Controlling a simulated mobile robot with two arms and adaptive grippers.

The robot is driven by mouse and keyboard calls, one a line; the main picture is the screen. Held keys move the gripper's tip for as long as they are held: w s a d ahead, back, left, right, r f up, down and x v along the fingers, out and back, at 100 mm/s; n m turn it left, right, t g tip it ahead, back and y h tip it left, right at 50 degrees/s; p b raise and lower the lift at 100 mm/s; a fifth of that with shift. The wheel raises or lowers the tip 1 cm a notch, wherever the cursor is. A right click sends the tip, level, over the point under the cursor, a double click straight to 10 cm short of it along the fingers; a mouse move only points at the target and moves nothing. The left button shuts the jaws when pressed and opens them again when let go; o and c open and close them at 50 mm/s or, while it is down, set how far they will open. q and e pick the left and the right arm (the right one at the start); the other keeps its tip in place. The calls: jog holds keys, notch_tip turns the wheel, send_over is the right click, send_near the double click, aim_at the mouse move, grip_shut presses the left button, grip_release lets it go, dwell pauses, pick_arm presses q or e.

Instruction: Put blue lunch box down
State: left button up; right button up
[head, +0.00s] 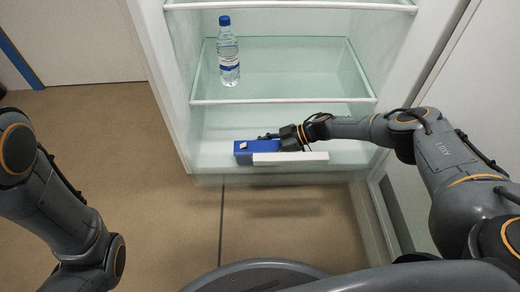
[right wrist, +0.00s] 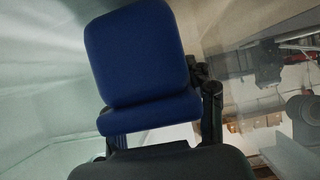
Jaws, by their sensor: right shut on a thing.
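The blue lunch box (head: 243,150) is at the front of the fridge's bottom level, just behind a low white front edge. My right gripper (head: 282,139) reaches in from the right and is shut on the box. In the right wrist view the blue lunch box (right wrist: 140,58) fills the upper middle, between the dark fingers of my right gripper (right wrist: 160,132). Whether the box touches the surface under it is hard to tell. My left arm shows at the left, but its gripper is out of view.
A water bottle (head: 228,52) stands upright on the glass shelf (head: 300,68) above the box. The white front edge (head: 290,158) runs below the box. The fridge's left wall (head: 172,90) is close by. The bottom level left of the box looks clear.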

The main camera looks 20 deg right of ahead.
jog(key=shift+f+b, duration=0.45)
jog(key=shift+f, duration=0.05)
jog(key=o, duration=1.6)
jog(key=shift+o, duration=0.2)
